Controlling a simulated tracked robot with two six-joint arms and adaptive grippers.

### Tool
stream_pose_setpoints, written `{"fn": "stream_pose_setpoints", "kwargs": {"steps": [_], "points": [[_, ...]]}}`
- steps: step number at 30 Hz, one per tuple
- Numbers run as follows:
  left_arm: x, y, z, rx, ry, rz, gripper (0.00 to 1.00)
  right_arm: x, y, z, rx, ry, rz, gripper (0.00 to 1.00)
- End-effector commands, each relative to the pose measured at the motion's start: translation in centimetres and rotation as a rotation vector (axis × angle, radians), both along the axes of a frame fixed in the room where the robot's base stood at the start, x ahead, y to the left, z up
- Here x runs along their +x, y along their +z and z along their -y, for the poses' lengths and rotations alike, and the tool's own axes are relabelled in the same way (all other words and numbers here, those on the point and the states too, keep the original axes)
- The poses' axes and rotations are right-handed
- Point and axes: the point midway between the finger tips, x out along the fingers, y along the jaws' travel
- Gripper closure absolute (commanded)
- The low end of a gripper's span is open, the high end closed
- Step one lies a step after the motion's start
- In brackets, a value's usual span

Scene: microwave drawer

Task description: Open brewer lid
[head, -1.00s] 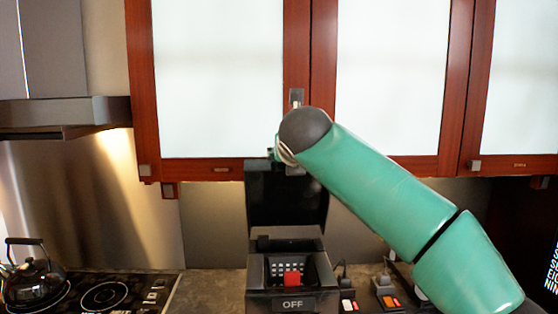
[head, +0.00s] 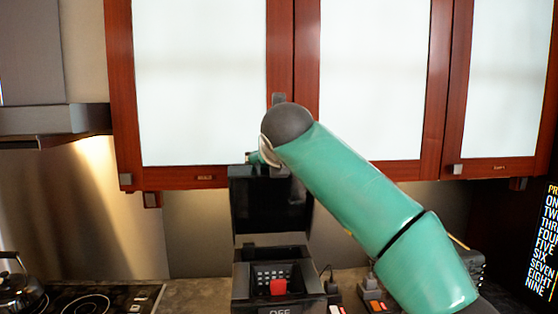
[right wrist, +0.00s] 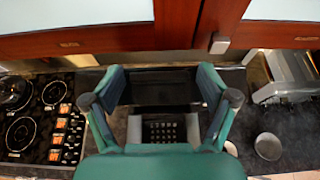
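The brewer is a black box with a grid and a red part (head: 278,287) inside, and "OFF" on its front edge. Its black lid (head: 270,203) stands raised, roughly upright, behind the open body (head: 243,292). My right arm comes in from the right above it, and its forearm hides most of the gripper. In the right wrist view my right gripper (right wrist: 162,84) is open, with its two fingers apart on either side of the lid (right wrist: 160,91). Whether a finger touches the lid cannot be told. The brewer's grid (right wrist: 164,131) shows below. My left gripper is not in view.
Wooden wall cabinets with frosted doors (head: 200,80) hang above and behind the brewer. A stove (head: 100,297) with a kettle (head: 15,290) is on the left. Small switch-like items (head: 372,299) sit to the brewer's right. A cup (right wrist: 268,146) stands on the counter.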

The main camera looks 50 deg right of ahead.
Motion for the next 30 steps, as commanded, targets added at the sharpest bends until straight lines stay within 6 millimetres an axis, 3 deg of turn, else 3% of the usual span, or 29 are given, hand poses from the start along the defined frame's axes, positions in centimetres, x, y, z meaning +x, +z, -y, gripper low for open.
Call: {"fn": "stream_pose_setpoints", "kwargs": {"steps": [14, 30], "points": [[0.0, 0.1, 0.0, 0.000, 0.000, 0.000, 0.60, -0.8, 0.7, -1.0, -0.001, 0.006, 0.005, 0.17], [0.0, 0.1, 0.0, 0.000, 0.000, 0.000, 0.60, -7.4, 4.3, -6.8, -0.001, 0.008, 0.003, 0.17]]}}
